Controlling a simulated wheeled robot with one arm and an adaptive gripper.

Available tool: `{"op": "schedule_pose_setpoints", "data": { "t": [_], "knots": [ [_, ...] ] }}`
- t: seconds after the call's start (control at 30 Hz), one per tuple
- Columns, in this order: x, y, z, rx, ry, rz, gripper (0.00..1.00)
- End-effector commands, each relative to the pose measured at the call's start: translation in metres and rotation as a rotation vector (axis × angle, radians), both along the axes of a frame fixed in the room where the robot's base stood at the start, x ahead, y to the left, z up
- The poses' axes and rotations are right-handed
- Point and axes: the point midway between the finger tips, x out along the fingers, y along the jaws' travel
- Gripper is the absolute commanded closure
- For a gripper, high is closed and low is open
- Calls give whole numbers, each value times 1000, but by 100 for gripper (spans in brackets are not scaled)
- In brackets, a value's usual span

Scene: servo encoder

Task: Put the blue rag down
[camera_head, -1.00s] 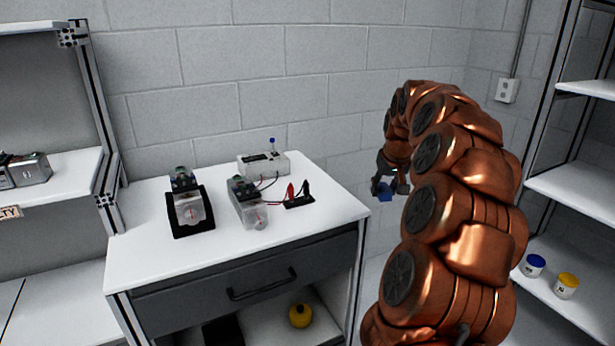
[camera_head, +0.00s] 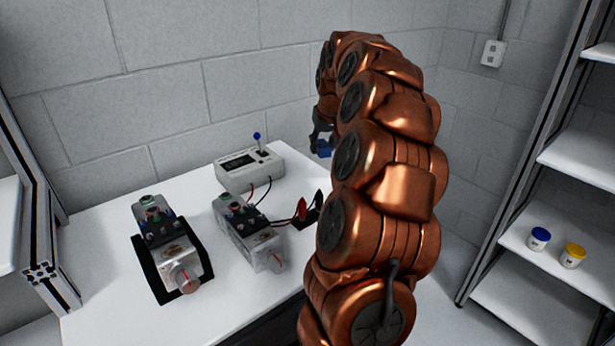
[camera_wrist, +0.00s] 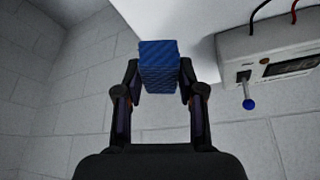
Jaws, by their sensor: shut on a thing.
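The blue rag (camera_wrist: 159,66) is a small folded block between the two fingers of my gripper (camera_wrist: 160,80) in the wrist view. The fingers are shut on it from both sides. In the head view, my gripper (camera_head: 322,140) is at the far right of the white table (camera_head: 100,315), and the blue rag (camera_head: 324,149) shows just below it, partly hidden by my arm. The wrist view shows the white table edge beyond the rag. I cannot tell whether the rag touches anything below.
A white control box (camera_head: 250,168) with a blue-tipped lever stands at the table's back. Two servo units (camera_head: 168,248) (camera_head: 248,235) and a red and black clip holder (camera_head: 309,210) are on the table. A shelf (camera_head: 530,245) at right holds a blue-lidded jar (camera_head: 538,239) and a yellow-lidded jar (camera_head: 572,256).

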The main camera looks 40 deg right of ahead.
Motion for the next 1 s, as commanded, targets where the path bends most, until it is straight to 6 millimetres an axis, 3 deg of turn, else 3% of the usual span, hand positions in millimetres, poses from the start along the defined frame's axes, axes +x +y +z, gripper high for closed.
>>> {"op": "schedule_pose_setpoints", "data": {
  "t": [0.27,0.5,0.77,1.0],
  "knots": [
    [-1,0,-13,2,1,-2,89],
    [-1,0,-46,2,2,0,89],
    [-1,0,-67,1,3,0,89],
    [-1,1,-97,3,3,-1,89]
  ]
}}
